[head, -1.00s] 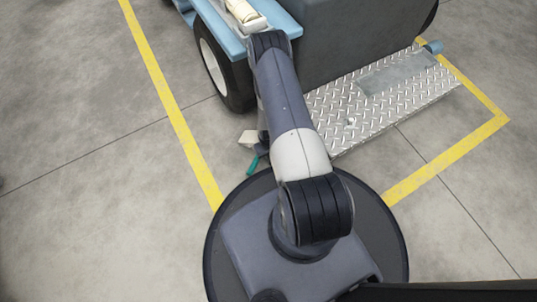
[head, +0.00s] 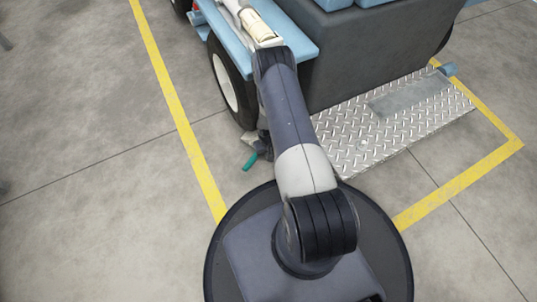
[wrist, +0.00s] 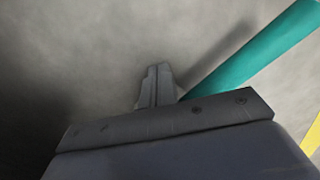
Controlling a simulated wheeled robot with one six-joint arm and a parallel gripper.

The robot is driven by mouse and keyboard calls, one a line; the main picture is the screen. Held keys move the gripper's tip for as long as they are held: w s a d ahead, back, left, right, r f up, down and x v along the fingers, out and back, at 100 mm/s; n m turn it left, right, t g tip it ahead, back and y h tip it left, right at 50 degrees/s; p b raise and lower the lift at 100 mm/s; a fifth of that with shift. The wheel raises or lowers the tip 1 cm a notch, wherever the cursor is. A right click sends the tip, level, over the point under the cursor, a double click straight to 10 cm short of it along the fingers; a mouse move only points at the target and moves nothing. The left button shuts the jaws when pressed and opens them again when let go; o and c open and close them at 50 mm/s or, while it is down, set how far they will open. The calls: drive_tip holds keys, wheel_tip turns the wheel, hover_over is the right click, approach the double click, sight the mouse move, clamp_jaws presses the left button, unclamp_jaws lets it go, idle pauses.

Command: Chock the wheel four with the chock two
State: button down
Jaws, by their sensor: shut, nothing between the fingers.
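A dark tyre with a white hub, a wheel (head: 225,82), stands under the blue cart at the upper middle of the head view. I cannot read its number. A teal bar (head: 250,161), perhaps the handle of a chock, shows on the floor just below that wheel, left of my arm. The teal bar also crosses the upper right of the wrist view (wrist: 255,50). No chock body can be made out. My gripper (wrist: 157,72) is shut and empty over the floor, beside the teal bar and apart from it.
The blue cart (head: 293,42) with a dark tank (head: 370,45) fills the top. A metal tread plate (head: 350,150) lies at its near side, right of my arm. Yellow floor lines (head: 185,125) run on both sides.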

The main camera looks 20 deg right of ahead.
wheel_tip(320, 180, up, 11)
drive_tip(key=p, duration=0.4)
drive_tip(key=shift+p, duration=0.35)
drive_tip(key=shift+f, duration=0.1)
